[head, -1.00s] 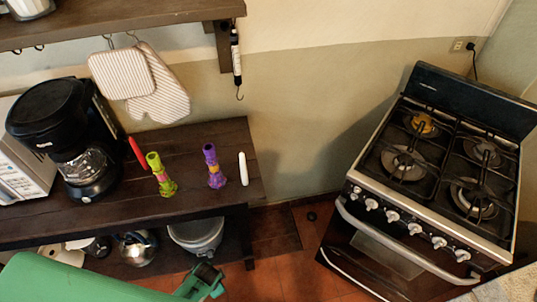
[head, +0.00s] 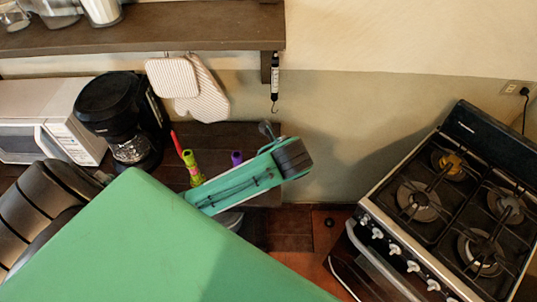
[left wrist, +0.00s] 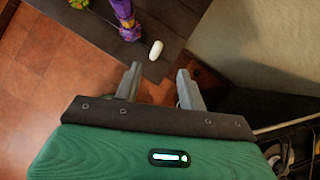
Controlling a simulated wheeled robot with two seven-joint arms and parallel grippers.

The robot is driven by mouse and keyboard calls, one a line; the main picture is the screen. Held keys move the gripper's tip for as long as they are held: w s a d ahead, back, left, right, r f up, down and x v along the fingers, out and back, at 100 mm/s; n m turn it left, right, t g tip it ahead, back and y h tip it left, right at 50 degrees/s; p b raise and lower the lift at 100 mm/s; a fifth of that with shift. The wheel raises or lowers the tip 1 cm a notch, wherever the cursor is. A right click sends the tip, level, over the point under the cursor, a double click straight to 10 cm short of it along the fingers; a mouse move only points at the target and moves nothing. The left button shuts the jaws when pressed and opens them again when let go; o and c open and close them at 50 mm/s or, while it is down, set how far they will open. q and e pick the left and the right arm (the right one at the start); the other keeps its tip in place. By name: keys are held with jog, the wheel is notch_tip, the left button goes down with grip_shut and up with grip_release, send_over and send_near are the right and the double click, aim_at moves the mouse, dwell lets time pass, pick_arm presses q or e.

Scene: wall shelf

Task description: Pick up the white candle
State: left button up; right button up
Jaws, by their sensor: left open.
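The white candle (left wrist: 156,50) stands near the edge of the dark wooden table (left wrist: 183,10) in the left wrist view, seen from above. In the head view my left arm hides it. My left gripper (left wrist: 157,76) is open and empty, its two fingers pointing toward the candle. The candle lies just beyond the fingertips, in line with the gap between them and apart from them. My right gripper is not in view.
A purple holder (left wrist: 123,10) and a green holder (head: 192,168) stand left of the candle, with a red item (head: 176,142) beside them. A coffee maker (head: 118,115) and microwave (head: 45,115) are further left. A shelf (head: 150,32) hangs above; a stove (head: 440,205) stands right.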

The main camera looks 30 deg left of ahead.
pick_arm(q)
jog(key=p+x, duration=0.3)
jog(key=x, duration=1)
jog(key=shift+a+p, duration=0.2)
jog(key=shift+p, duration=0.2)
jog(key=shift+s+f, duration=0.1)
jog(key=shift+f, duration=0.05)
grip_shut()
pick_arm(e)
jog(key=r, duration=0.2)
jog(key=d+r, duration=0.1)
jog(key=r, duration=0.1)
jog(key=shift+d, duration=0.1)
